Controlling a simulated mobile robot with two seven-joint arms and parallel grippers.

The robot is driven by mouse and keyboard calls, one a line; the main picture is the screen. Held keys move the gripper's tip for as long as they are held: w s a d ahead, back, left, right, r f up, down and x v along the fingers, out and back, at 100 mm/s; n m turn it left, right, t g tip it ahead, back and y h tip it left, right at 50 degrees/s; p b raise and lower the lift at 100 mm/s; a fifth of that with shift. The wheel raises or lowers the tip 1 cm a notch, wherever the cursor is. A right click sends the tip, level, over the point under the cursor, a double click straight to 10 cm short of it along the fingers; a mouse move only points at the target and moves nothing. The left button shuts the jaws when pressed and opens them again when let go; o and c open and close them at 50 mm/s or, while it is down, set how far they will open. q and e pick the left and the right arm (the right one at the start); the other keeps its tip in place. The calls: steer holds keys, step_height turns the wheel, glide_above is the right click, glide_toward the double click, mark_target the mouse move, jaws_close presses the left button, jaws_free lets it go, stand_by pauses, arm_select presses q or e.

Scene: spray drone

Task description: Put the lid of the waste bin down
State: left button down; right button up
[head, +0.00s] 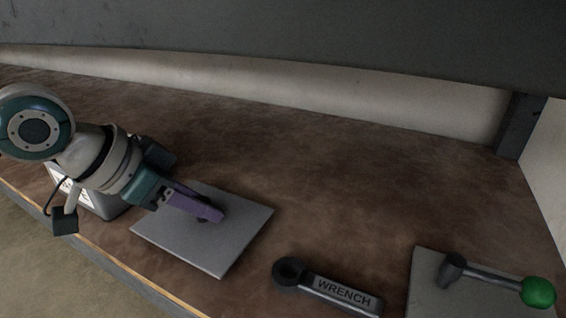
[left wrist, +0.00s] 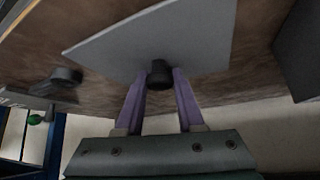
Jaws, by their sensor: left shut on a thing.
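The lid (head: 235,232) is a flat grey square plate with a dark knob, right of the bin in the head view. My left gripper (head: 212,213) is shut on the knob, its purple fingers on either side. The left wrist view shows the lid (left wrist: 150,42) and the knob (left wrist: 160,74) between the fingertips (left wrist: 160,78). I cannot tell whether the lid touches the table or hangs just above it. The waste bin (head: 105,205), a dark box with a white label, is mostly hidden behind my left arm. My right gripper is not in view.
A dark wrench-shaped piece marked WRENCH (head: 340,293) lies on the brown table (head: 340,190), right of the lid. Further right, a tool with a green ball end (head: 537,292) lies on a grey plate (head: 425,272). The table behind the lid is clear, up to a pale wall (head: 300,88).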

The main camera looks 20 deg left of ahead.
arm_select(q)
steer(key=shift+w+d, duration=0.1)
steer(key=shift+w, duration=0.35)
steer(key=c, duration=0.8)
jaws_free()
steer(key=shift+w+d, duration=0.1)
steer(key=shift+c, duration=0.2)
steer(key=o, duration=0.3)
steer(key=shift+s+f, duration=0.1)
steer(key=shift+s, duration=0.15)
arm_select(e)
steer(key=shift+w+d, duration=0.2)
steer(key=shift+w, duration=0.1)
arm_select(q)
steer(key=shift+w, duration=0.1)
